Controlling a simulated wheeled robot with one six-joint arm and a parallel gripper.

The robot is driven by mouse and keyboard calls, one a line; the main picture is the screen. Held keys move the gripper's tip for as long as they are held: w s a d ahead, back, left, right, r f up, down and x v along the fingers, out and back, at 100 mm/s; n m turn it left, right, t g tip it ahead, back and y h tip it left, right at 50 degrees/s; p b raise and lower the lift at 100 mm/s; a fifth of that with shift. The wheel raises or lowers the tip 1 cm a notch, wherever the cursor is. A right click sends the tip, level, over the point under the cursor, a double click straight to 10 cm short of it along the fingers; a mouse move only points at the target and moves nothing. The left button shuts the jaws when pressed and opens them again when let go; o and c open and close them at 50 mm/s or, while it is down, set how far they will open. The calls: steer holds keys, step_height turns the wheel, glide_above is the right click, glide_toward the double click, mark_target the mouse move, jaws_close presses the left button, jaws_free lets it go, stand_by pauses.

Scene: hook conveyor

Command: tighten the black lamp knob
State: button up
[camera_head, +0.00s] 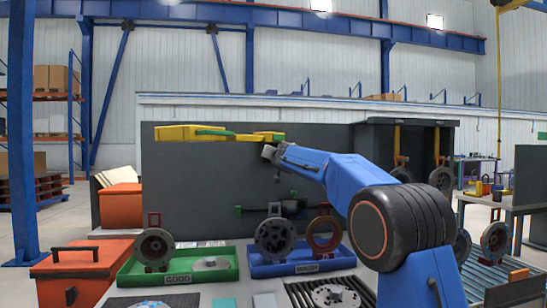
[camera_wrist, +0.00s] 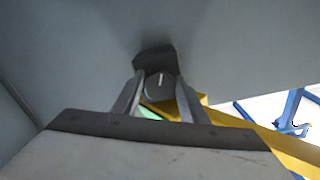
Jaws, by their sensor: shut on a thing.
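The black lamp knob (camera_wrist: 154,60) shows in the wrist view between the fingertips of my gripper (camera_wrist: 159,80). A round grey face with a pale line shows just below its dark part. My gripper is shut on the knob. In the head view my gripper (camera_head: 268,152) is at the right end of the yellow lamp arm (camera_head: 190,132), which has green parts and extends left in front of a dark panel. The knob cannot be made out there. The yellow arm (camera_wrist: 240,117) also passes behind the fingers in the wrist view.
The dark panel (camera_head: 200,180) stands behind the lamp arm. Below are a green tray (camera_head: 128,272) and a blue tray (camera_head: 262,270) with wheel-like metal parts. Orange boxes (camera_head: 85,270) stand at left. A dark rack (camera_head: 408,122) with hanging wheels and a roller conveyor (camera_head: 490,275) are at right.

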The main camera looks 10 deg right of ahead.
steer(key=shift+a+m, duration=0.2)
steer(key=shift+m, duration=4.9)
steer(key=o, duration=1)
steer(key=shift+o, duration=0.2)
steer(key=shift+r, duration=0.15)
